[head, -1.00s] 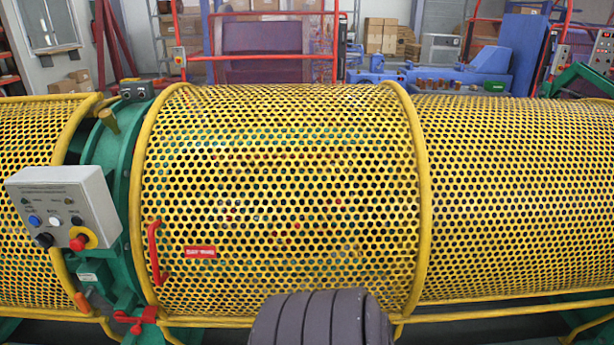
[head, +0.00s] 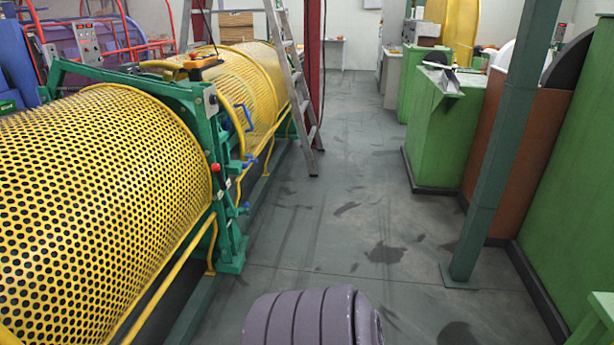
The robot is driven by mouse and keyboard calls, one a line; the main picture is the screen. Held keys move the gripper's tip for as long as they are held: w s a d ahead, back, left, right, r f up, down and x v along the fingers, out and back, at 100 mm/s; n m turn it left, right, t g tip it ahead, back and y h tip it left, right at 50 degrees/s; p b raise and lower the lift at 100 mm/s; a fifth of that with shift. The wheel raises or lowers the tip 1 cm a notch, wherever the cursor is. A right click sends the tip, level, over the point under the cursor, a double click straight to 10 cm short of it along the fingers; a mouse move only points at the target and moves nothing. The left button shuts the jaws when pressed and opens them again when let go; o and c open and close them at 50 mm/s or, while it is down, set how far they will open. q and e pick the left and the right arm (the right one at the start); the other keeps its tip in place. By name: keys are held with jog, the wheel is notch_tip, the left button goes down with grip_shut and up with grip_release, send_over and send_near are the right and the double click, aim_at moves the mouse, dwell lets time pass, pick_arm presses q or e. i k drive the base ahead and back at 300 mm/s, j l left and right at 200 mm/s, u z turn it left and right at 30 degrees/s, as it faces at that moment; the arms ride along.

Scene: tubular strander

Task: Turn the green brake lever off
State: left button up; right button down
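The yellow perforated guard drum (head: 95,215) of the strander fills the left side of the head view. A long green bar (head: 120,78) runs from the frame's top toward the back left. I cannot tell for sure which green part is the brake lever or how it is set. Neither of my grippers is in view.
A second yellow guard (head: 245,80) continues behind the frame, with a stepladder (head: 293,75) beside it. A green post (head: 497,150) and green cabinets (head: 440,125) line the right side.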

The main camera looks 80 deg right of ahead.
aim_at(226, 193)
jog(key=z, duration=2.15)
jog(key=i, duration=0.3)
jog(key=l+z, duration=0.05)
